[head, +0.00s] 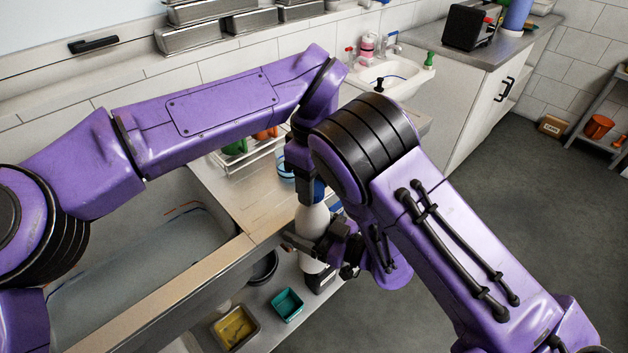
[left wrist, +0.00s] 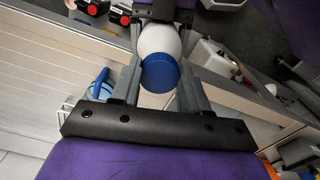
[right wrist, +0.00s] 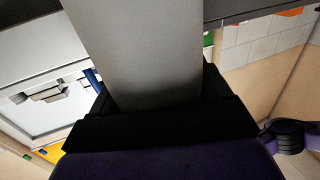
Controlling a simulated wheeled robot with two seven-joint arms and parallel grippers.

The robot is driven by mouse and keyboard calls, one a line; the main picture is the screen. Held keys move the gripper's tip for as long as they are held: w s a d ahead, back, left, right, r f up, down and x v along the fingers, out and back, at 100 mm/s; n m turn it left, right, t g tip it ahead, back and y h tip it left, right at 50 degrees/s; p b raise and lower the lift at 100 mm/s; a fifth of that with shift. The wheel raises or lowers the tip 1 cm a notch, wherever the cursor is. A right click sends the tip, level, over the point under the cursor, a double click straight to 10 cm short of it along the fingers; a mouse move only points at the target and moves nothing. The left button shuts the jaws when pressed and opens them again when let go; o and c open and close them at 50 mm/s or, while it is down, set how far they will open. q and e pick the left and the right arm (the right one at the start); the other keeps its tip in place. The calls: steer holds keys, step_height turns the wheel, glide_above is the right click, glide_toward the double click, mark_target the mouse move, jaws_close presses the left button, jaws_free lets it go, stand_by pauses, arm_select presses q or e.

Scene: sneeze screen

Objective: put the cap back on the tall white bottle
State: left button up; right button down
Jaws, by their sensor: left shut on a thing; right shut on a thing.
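The tall white bottle (head: 312,222) is held about upright beyond the front edge of the counter. The blue cap (head: 319,189) is at its top, with no clear gap between them; I cannot tell whether it is seated. My left gripper (head: 306,186) comes from above and is shut on the cap. In the left wrist view the cap (left wrist: 160,73) sits between the two fingers, with the white bottle (left wrist: 158,38) behind it. My right gripper (head: 318,243) is shut around the bottle's body. In the right wrist view the bottle (right wrist: 145,50) hides the fingertips.
A large sink (head: 140,255) lies at the left, beside a wooden counter (head: 235,205) with a wire rack (head: 250,155). A shelf below holds a yellow tray (head: 235,327) and a teal tray (head: 287,305). A small white washbasin (head: 400,75) is behind.

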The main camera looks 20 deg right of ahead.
arm_select(q)
steer(key=o, duration=1)
steer(key=shift+r, duration=2.3)
